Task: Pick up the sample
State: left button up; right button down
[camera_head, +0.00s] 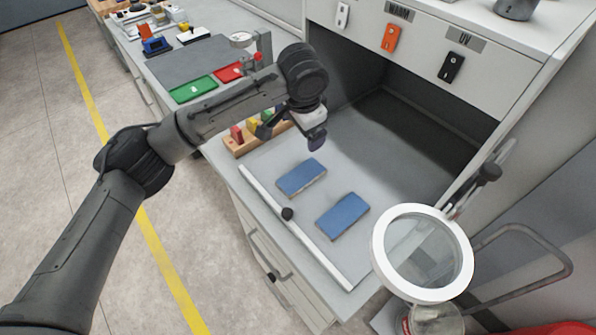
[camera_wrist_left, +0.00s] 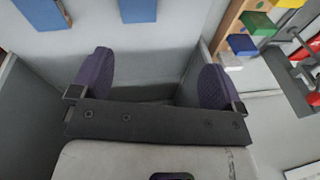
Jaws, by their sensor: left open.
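Two blue slabs with pale edges lie flat on the grey bench top below the cabinet opening, a nearer-left one (camera_head: 301,177) and a nearer-right one (camera_head: 342,215). I cannot tell which is the sample. Both slabs are cut off at the top of the left wrist view, one at the left (camera_wrist_left: 42,12) and one near the middle (camera_wrist_left: 137,10). My left gripper (camera_head: 316,141) hangs above the bench, beyond the left slab and apart from it. Its purple fingers (camera_wrist_left: 155,82) are spread with nothing between them. My right gripper is not in view.
A wooden rack (camera_head: 240,146) with coloured blocks stands left of the slabs. A long pale bar (camera_head: 318,246) with a black knob runs along the front edge. A white ring magnifier (camera_head: 423,252) stands at the right. The bench behind the slabs is clear.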

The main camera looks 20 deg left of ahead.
pick_arm(q)
jog(key=g, duration=0.1)
jog(key=n+g+b, duration=0.1)
jog(key=n+b, duration=0.1)
send_over(301, 176)
jog(key=shift+h, duration=0.3)
jog(key=f, duration=0.8)
jog(key=shift+a+f, duration=0.25)
jog(key=shift+f, duration=0.7)
jog(key=shift+d+f+b, duration=0.15)
jog(key=shift+f+b, duration=0.4)
jog(key=shift+f, duration=0.6)
jog(key=shift+d+f+b, duration=0.1)
jog(key=shift+f+b, duration=0.45)
jog(key=shift+f, duration=0.55)
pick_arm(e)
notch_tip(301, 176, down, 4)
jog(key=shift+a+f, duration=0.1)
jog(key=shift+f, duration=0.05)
pick_arm(q)
jog(key=shift+c, duration=0.3)
jog(key=c, duration=1)
